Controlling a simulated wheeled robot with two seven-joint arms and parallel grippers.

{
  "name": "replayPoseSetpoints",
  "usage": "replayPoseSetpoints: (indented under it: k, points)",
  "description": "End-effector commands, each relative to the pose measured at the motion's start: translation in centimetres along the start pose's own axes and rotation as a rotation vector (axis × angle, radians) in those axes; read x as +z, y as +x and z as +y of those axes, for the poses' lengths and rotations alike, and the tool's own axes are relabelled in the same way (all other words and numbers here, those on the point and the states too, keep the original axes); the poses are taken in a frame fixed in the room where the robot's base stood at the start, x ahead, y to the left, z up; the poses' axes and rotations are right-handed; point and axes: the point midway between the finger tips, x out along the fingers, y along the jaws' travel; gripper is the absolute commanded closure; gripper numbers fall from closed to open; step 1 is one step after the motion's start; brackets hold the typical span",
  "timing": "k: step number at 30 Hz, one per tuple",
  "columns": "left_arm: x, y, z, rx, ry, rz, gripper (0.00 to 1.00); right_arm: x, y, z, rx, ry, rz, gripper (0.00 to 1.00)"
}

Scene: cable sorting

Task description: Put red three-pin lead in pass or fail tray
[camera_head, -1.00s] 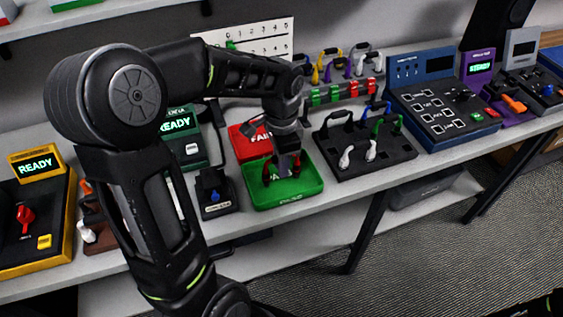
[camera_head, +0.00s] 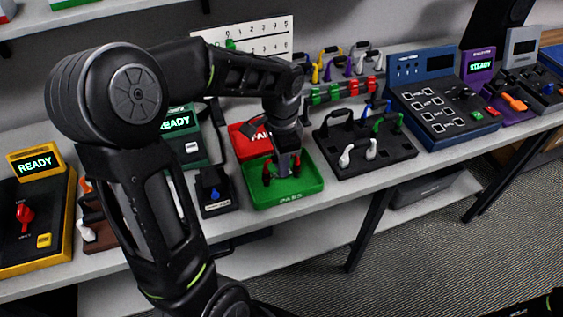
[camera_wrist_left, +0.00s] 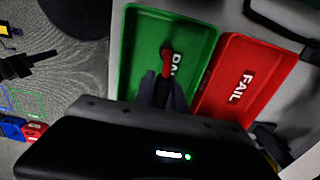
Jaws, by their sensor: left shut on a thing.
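My left gripper (camera_head: 283,168) is shut on the red lead (camera_head: 267,173), over the green pass tray (camera_head: 313,184). The lead's red ends show on both sides of the fingers, within the tray's outline; I cannot tell if they touch its floor. In the left wrist view the gripper (camera_wrist_left: 163,90) points into the green tray (camera_wrist_left: 137,48), with a red end of the lead (camera_wrist_left: 167,64) beyond the fingertips. The red fail tray (camera_head: 240,148) is behind, partly hidden by my arm; it also shows in the left wrist view (camera_wrist_left: 273,60). My right gripper is not seen.
A black rack (camera_head: 345,166) with white, black and green leads stands right of the pass tray. A small black device with a blue knob (camera_head: 215,195) is left of it. A blue test panel (camera_head: 440,106) is farther right. The bench's front edge runs just before the trays.

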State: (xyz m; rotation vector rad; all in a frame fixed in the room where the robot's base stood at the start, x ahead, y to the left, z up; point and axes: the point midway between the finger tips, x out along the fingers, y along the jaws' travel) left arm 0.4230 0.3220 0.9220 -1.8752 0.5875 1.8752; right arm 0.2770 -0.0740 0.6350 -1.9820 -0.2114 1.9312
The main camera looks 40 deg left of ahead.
Motion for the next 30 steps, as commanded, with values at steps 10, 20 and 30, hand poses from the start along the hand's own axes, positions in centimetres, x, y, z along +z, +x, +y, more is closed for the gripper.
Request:
replayPoseSetpoints:
  k: [10,20,30]
  points:
    - [-0.01,-0.02,-0.01,0.0,0.0,0.0,0.6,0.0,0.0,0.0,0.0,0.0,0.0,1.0]
    - [0.0,0.0,0.0,0.0,0.0,0.0,0.47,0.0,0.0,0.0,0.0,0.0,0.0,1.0]
    - [0.0,0.0,0.0,0.0,0.0,0.0,0.33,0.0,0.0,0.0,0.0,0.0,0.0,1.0]
